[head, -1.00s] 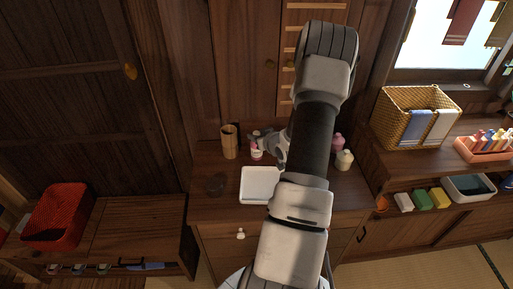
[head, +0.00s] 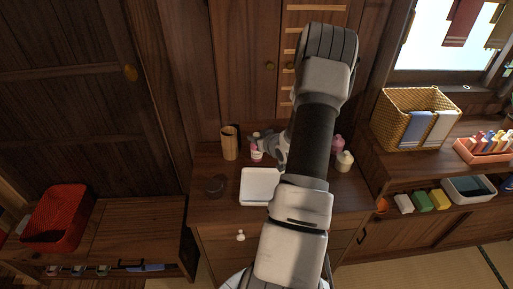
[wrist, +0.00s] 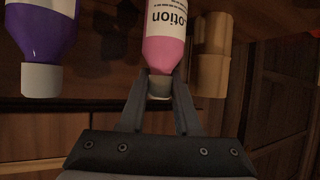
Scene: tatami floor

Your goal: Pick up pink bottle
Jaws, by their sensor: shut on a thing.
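The pink bottle (head: 256,155), with a white "Lotion" label, stands upright near the back of the wooden cabinet top. In the wrist view the pink bottle (wrist: 164,48) appears upside down, its grey cap between my fingers. My gripper (wrist: 159,84) is shut on it at the cap. In the head view my gripper (head: 262,141) reaches the bottle's top from the right, and its fingers are small and partly hidden there. I cannot tell whether the bottle's base touches the surface.
A purple bottle (wrist: 40,30) with a white cap is close beside it. A wooden cup (head: 229,142) stands left of the bottle, a white tray (head: 262,184) in front, a dark glass bowl (head: 214,187) front left. Another pink bottle (head: 338,144) and a cream bottle (head: 344,161) stand right.

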